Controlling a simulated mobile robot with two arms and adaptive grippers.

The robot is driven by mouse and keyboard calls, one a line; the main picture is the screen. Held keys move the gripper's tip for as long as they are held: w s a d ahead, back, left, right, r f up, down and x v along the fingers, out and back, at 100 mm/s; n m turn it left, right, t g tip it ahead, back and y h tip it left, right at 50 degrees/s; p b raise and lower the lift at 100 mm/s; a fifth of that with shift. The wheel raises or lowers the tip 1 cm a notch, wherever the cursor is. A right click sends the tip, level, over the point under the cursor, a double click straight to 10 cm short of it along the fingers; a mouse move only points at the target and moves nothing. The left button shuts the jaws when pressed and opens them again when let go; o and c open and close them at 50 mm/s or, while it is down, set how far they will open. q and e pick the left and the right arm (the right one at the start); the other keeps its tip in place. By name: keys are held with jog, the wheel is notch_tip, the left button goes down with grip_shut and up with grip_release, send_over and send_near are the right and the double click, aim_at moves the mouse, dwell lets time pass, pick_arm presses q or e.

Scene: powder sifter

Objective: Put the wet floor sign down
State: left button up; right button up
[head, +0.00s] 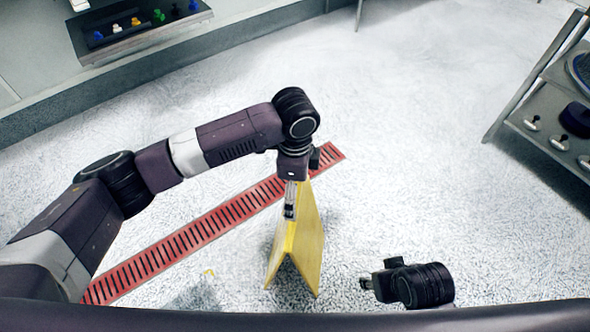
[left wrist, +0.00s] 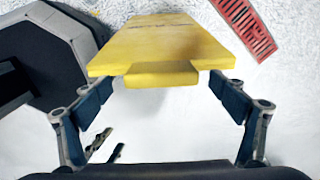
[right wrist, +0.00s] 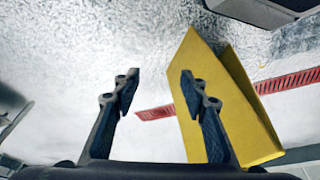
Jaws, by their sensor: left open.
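The yellow wet floor sign (head: 298,248) is a folded A-frame, upright with its legs spread, and appears to stand on the floor. My left gripper (head: 290,208) is at its top edge, reaching down from above. In the left wrist view the sign's top (left wrist: 165,50) lies just ahead of and between the open fingers (left wrist: 162,100). My right gripper (head: 370,284) is to the right of the sign, low in the head view. In the right wrist view its fingers (right wrist: 158,88) are apart and empty, and the sign (right wrist: 235,95) shows beyond the right finger.
A long red floor grate (head: 190,240) runs diagonally behind and left of the sign. A shelf rack (head: 545,130) stands at the right, and a ledge with small coloured items (head: 140,25) is at the upper left. The pale floor (head: 410,150) between is clear.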

pick_arm(q)
notch_tip(320, 180, up, 8)
jog(key=shift+r+p, duration=0.1)
jog(key=shift+p, duration=0.85)
jog(key=shift+r, duration=0.55)
pick_arm(e)
notch_tip(320, 180, down, 8)
jog(key=shift+s+f, duration=0.2)
jog(key=shift+f, duration=0.05)
